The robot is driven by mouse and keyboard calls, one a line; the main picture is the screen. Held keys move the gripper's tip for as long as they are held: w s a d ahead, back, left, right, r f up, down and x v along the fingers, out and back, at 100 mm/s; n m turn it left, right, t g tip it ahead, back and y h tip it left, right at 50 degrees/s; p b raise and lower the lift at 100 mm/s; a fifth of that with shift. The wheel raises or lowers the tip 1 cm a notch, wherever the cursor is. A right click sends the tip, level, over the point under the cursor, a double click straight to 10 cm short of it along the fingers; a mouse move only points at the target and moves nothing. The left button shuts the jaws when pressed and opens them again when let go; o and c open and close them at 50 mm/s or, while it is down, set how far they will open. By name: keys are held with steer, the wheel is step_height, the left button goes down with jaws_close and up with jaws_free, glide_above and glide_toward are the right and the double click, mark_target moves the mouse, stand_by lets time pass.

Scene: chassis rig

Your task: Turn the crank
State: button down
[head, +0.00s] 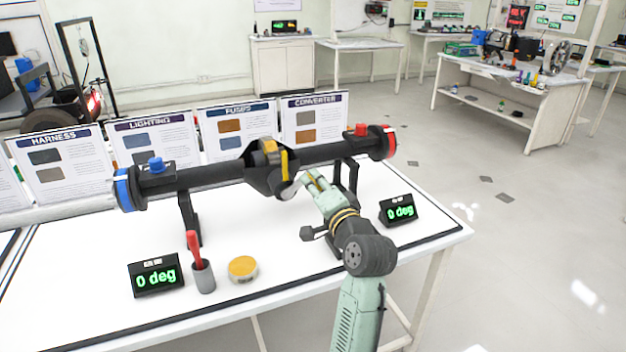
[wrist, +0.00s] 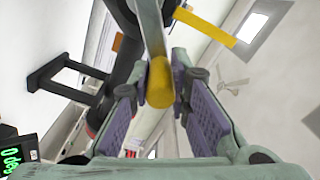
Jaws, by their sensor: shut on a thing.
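A black axle rig (head: 215,180) stands on the white table, with a blue disc at its left end and a red disc at its right. The crank (head: 290,191), a light grey arm, is at its middle housing. My gripper (head: 313,183) reaches the crank from the right. In the wrist view, the crank's yellow handle (wrist: 160,85) sits between the purple-padded fingers of my gripper (wrist: 160,100), which is shut on it. The grey crank arm (wrist: 151,28) runs up from the handle. Part of the crank is hidden behind my fingers in the head view.
A left display (head: 156,276) and a right display (head: 398,210) both read 0 deg. A grey cup (head: 203,278) with a red tool and a yellow round tin (head: 243,268) stand at the front. Information boards (head: 235,131) line the back. A black support (head: 347,176) stands close behind my gripper.

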steer(key=shift+d+f, duration=0.1)
steer(key=shift+f, duration=0.05)
steer(key=c, duration=1.5)
jaws_free()
steer(key=v, duration=1.2)
